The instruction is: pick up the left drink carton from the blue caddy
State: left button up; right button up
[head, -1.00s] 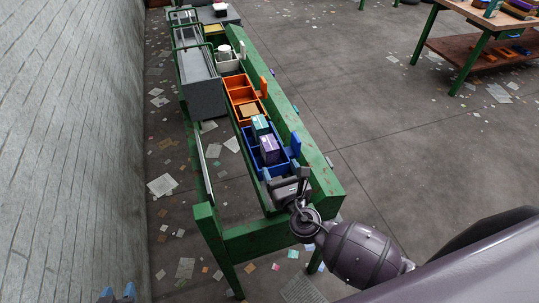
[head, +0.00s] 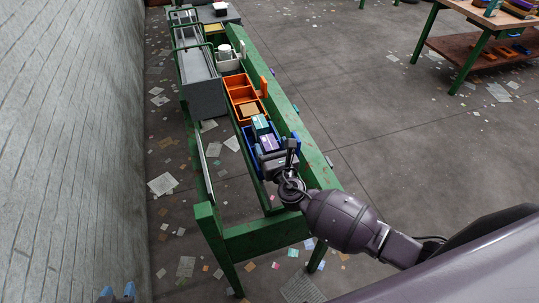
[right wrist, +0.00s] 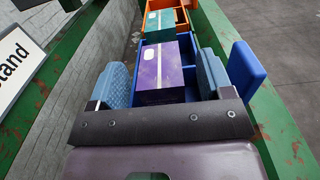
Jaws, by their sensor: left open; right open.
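The blue caddy (head: 247,138) stands on the green belt frame and holds two drink cartons. The purple carton (head: 267,141) is nearer me and the teal carton (head: 261,124) is behind it. In the right wrist view, the purple carton (right wrist: 160,72) lies between the two blue fingers of my right gripper (right wrist: 163,84), with a gap on each side. The teal carton (right wrist: 159,24) is beyond it. My right gripper (head: 271,151) is open and hides the near part of the caddy. My left gripper (head: 116,293) is open, far from the caddy at the bottom left edge.
An orange caddy (head: 233,93) stands just beyond the blue one, with a white caddy (head: 229,65) behind it. The blue caddy's upright tab (right wrist: 247,68) rises to the right of the gripper. Green rails (head: 313,160) flank the row. A grey wall is at left.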

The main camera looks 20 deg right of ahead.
jog(key=shift+c, duration=0.3)
jog(key=c, duration=1.1)
jog(key=shift+c, duration=0.2)
jog(key=shift+r, duration=0.1)
